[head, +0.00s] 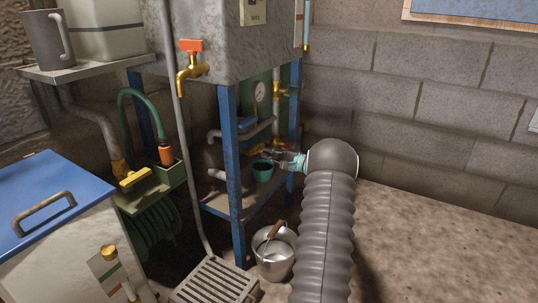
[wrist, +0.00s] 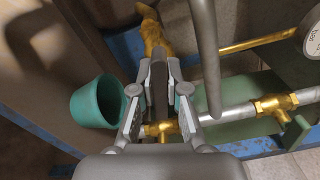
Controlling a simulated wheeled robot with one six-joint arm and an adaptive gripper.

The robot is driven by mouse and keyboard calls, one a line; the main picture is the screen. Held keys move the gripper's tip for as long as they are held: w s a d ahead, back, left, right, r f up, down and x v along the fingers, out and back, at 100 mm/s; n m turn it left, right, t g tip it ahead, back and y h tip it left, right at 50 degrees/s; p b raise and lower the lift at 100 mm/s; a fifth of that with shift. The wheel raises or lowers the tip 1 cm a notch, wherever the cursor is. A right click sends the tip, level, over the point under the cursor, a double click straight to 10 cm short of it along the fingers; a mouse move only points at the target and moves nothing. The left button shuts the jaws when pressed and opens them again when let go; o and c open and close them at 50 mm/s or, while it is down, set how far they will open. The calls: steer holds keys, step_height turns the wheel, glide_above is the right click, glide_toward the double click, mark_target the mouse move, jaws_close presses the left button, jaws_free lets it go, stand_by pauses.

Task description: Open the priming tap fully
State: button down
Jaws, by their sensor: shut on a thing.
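My gripper (head: 280,157) reaches into the blue-legged frame under the metal tank. In the wrist view my gripper (wrist: 158,80) has both fingers closed on a dark, narrow lever (wrist: 158,92), which I take to be the priming tap's handle. A brass fitting (wrist: 160,129) on a grey pipe shows below the fingers, partly hidden by them. Another brass piece (wrist: 152,32) lies beyond the fingertips. How far the tap is turned cannot be told.
A green cup (wrist: 97,102) stands left of the fingers; it also shows in the head view (head: 263,171). A grey pipe (wrist: 206,50) rises close to the right finger. A brass valve (wrist: 275,104) is at right. A metal bucket (head: 273,254) stands on the floor.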

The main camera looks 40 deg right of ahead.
steer(key=shift+f+n, duration=0.1)
steer(key=shift+n, duration=1.7)
steer(key=c, duration=1.2)
jaws_free()
steer(key=shift+s, duration=0.15)
steer(key=v, duration=1.1)
steer(key=shift+s+d, duration=0.15)
steer(key=shift+s, duration=0.25)
